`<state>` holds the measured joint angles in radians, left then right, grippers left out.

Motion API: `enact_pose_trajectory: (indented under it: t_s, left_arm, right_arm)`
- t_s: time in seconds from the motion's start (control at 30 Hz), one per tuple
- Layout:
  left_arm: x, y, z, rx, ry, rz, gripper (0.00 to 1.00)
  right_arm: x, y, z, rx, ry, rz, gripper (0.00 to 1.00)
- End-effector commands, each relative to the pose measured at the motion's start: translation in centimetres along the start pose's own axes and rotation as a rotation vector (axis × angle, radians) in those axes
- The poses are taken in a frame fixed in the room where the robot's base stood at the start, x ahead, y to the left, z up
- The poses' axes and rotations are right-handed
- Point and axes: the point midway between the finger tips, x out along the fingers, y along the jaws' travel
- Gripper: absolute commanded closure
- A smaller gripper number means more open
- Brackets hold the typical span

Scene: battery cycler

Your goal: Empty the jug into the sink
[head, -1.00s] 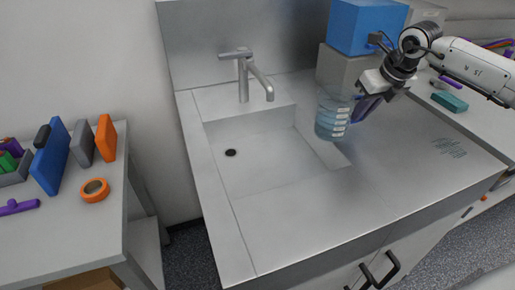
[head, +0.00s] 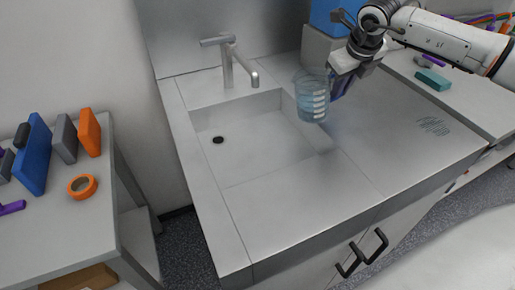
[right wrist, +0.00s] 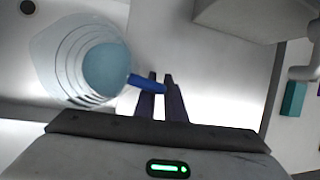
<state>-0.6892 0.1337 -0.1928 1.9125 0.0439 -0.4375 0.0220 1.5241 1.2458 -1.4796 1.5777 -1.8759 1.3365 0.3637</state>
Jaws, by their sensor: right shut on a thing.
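The jug (head: 312,101) is clear with pale markings and holds blue liquid. In the head view it is upright at the right edge of the sink (head: 250,152), near its back right corner. My right gripper (head: 338,88) is shut on the jug's blue handle, on the jug's right side. In the right wrist view the fingers (right wrist: 161,88) close around the blue handle (right wrist: 146,83), and the jug (right wrist: 62,58) is seen from above with liquid in it. The sink basin looks empty, with a dark drain (head: 218,140). My left gripper is not in view.
A grey faucet (head: 229,66) stands behind the basin. A blue box on a grey block (head: 322,46) stands behind the jug. The counter (head: 385,140) to the right is mostly clear. A side table (head: 60,225) at left holds orange tape (head: 82,186) and upright panels.

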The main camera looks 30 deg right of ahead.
Motion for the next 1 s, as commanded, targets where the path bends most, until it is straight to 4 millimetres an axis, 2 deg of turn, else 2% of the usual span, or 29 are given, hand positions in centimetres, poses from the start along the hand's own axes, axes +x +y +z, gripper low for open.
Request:
enact_pose_trajectory:
  t_s: [1.0]
  left_arm:
    - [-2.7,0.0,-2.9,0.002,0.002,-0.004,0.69]
  right_arm:
    - [-2.8,4.5,2.3,-0.2,0.102,-0.458,1.0]
